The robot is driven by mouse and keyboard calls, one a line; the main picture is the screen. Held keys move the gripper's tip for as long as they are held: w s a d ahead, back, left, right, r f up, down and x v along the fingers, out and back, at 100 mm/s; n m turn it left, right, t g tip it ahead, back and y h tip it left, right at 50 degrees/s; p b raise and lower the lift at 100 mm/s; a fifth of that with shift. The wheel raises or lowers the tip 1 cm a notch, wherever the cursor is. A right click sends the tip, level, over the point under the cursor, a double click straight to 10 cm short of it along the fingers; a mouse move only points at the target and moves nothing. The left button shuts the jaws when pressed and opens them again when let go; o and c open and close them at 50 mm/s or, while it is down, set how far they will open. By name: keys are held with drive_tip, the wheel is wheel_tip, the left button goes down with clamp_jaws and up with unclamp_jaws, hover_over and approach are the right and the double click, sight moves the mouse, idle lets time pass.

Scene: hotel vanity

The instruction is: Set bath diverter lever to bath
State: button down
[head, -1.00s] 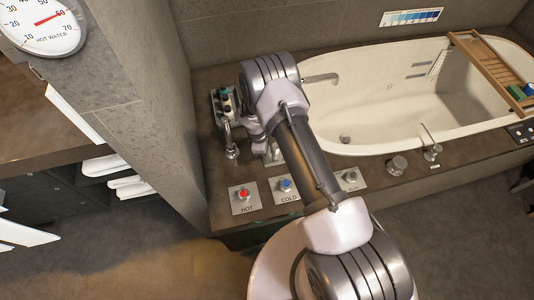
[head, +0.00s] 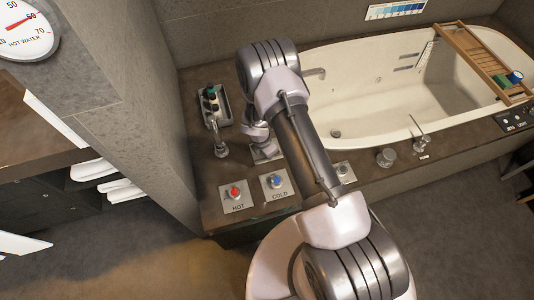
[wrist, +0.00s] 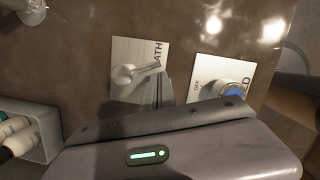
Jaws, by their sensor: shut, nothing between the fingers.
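The bath diverter lever (wrist: 136,72) is a chrome lever on a square metal plate (wrist: 122,52) in the wrist view. Its handle points right, towards lettering of which "ATH" shows. My gripper (wrist: 162,88) is shut and empty, its fingertips close beside the lever's handle on its lower right side. I cannot tell whether they touch. In the head view my arm hides most of the diverter plate (head: 262,155), and the lever and fingertips cannot be made out.
The cold knob (wrist: 233,88) is close right of my fingers; it also shows in the head view (head: 275,181) beside the red hot knob (head: 236,192). A chrome fitting (head: 219,140) and a bottle tray (head: 215,105) stand left. The white bathtub (head: 370,125) lies right.

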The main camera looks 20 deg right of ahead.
drive_tip(key=shift+d, duration=0.35)
idle(0.5)
drive_tip(key=shift+s+a+r, duration=0.1)
drive_tip(key=shift+a+r, duration=0.05)
drive_tip(key=shift+a, duration=0.25)
drive_tip(key=a, duration=0.1)
drive_tip(key=s+a, duration=0.1)
drive_tip(key=a+r, duration=0.1)
drive_tip(key=shift+s+r+p, duration=0.1)
drive_tip(key=shift+s+p, duration=0.15)
drive_tip(key=shift+p, duration=0.05)
drive_tip(key=p+v, duration=0.4)
drive_tip(key=v, duration=0.5)
drive_tip(key=shift+r, duration=0.25)
